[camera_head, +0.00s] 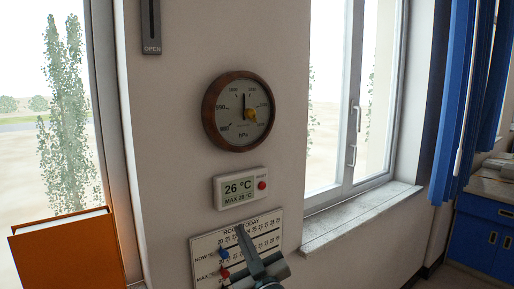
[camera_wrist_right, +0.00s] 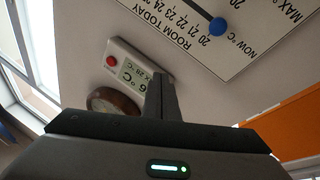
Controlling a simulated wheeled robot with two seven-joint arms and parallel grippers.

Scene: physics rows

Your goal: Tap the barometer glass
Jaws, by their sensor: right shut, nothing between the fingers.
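The barometer (camera_head: 238,111) is a round dial with a brown rim, a pale face marked hPa, a dark needle and a yellow one. It hangs on the wall between two windows. In the right wrist view the barometer (camera_wrist_right: 113,104) is partly hidden behind my gripper. My right gripper (camera_head: 242,230) is shut and empty, below the barometer and in front of the wall chart. Its shut fingers (camera_wrist_right: 162,80) also show in the right wrist view. It is apart from the glass. My left gripper is not in view.
A white thermometer display (camera_head: 239,188) with a red button is on the wall under the barometer. A chart board (camera_head: 207,246) with a blue and a red peg is below it. An orange box-like object (camera_head: 68,252) stands at lower left. A window sill (camera_head: 360,212) juts out at right.

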